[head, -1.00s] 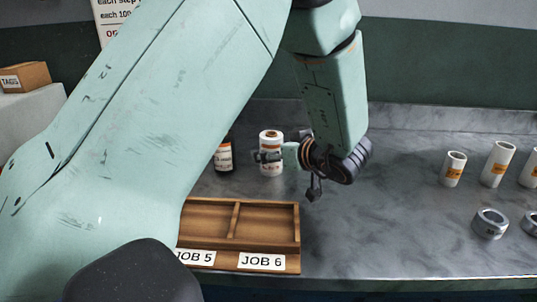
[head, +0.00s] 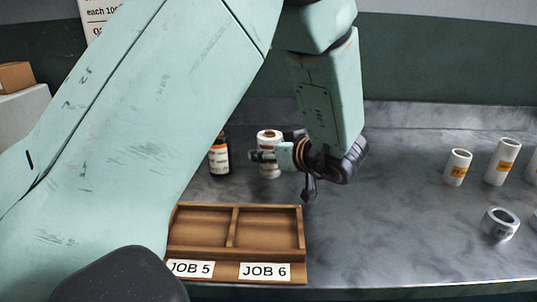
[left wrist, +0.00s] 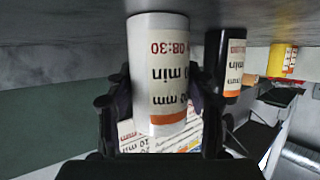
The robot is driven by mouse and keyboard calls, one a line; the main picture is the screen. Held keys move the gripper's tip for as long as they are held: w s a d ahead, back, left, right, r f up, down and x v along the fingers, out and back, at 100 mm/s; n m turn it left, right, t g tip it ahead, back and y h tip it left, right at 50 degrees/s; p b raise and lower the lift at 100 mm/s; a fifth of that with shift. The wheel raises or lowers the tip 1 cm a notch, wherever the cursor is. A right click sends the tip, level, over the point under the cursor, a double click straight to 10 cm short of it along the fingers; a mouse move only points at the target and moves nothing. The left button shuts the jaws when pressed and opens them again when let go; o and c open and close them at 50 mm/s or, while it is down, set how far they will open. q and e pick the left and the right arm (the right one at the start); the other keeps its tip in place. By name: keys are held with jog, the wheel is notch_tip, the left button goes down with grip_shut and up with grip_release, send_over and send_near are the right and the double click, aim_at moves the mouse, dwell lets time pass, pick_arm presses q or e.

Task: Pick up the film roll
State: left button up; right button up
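The film roll (head: 268,140) is a white upright cylinder with an orange-marked label, standing towards the back of the counter. My left gripper (head: 265,156) is level with it, in front of its side in the head view. In the left wrist view, which is upside down, the film roll (left wrist: 157,60) lies between the two dark fingers (left wrist: 158,95). The fingers are very close to its sides. Slim gaps show lower down, and I cannot tell whether the fingertips press on it. My right gripper is not in view.
A dark bottle (head: 219,158) with a white and orange label stands just left of the roll. A wooden tray (head: 303,235) marked JOB 5 and JOB 6 lies at the front. White rolls (head: 457,167) and a grey ring (head: 499,224) are at right. The counter between is clear.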

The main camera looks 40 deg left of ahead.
pick_arm(q)
jog(key=shift+w, duration=0.15)
jog(key=c, duration=0.6)
jog(key=shift+r, duration=0.1)
jog(key=shift+c, duration=0.7)
jog(key=shift+r, duration=0.35)
notch_tip(320, 180, up, 9)
jog(key=p, duration=0.5)
jog(key=shift+r, duration=0.1)
